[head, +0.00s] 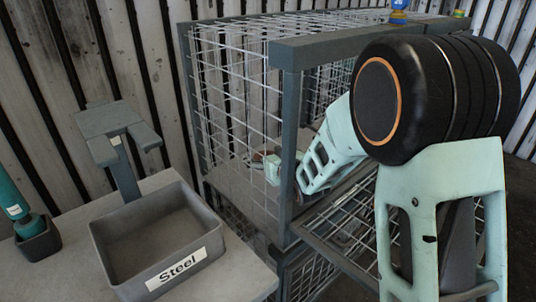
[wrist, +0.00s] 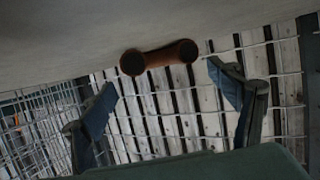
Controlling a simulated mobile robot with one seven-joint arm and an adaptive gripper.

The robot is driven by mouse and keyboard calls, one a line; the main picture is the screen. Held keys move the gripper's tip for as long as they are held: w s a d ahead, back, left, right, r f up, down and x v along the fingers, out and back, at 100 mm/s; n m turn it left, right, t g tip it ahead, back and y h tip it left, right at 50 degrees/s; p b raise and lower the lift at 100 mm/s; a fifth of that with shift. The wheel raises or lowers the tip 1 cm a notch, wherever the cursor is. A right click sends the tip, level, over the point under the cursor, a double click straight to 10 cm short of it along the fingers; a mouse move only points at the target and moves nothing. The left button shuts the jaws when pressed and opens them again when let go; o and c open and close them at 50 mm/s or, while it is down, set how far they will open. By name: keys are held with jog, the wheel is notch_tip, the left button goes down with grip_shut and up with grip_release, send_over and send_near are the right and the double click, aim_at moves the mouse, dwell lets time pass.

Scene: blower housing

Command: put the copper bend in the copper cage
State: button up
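The copper bend (wrist: 160,57) is a short reddish-brown curved pipe piece in the wrist view, lying against a pale flat surface (wrist: 60,35). My gripper (wrist: 162,80) has its two fingers spread wide, one on each side below the bend in the picture. The bend is just beyond the fingertips and neither finger visibly touches it. In the head view my arm reaches into a grey-framed wire mesh cage (head: 290,52), and my gripper (head: 258,158) is inside, low near the cage floor, partly hidden by mesh. No label shows on this cage.
The cage's front mesh panel (head: 345,225) hangs folded down below the opening. A corner post (head: 289,150) is close to my arm.

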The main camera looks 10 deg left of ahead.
jog(key=shift+r+p, duration=0.8)
jog(key=shift+p, duration=0.25)
jog(key=v, duration=0.7)
jog(key=shift+s+d+f, duration=0.1)
jog(key=shift+s, duration=0.1)
